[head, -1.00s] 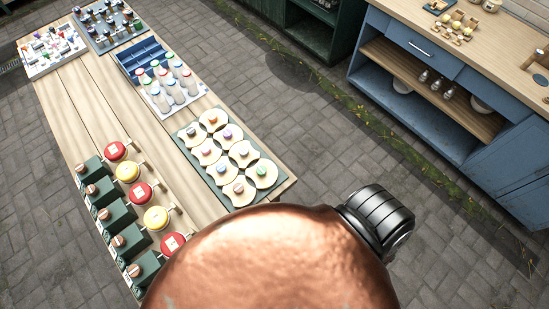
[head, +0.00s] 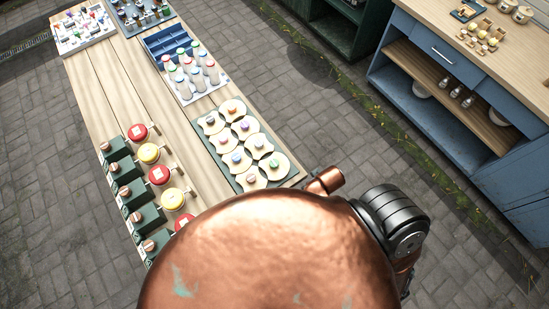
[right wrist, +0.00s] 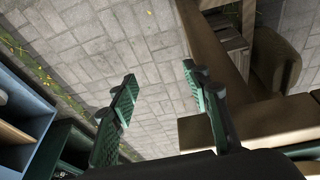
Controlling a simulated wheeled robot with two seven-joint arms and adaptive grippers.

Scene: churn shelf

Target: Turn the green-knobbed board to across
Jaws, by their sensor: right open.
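The green-knobbed board is a cream rounded piece with a small green knob (head: 274,163). It lies at the near right corner of a dark green tray (head: 225,167) among several similar boards with other knob colours. Its exact turn is too small to tell. My left gripper is in neither view.
The tray sits on a long wooden table (head: 112,85). Left of it stand green blocks with red and yellow discs (head: 149,153). Behind it is a blue crate (head: 160,45) with bottles. My copper body hides the table's near end. A blue cabinet (head: 430,110) stands right, across open paving.

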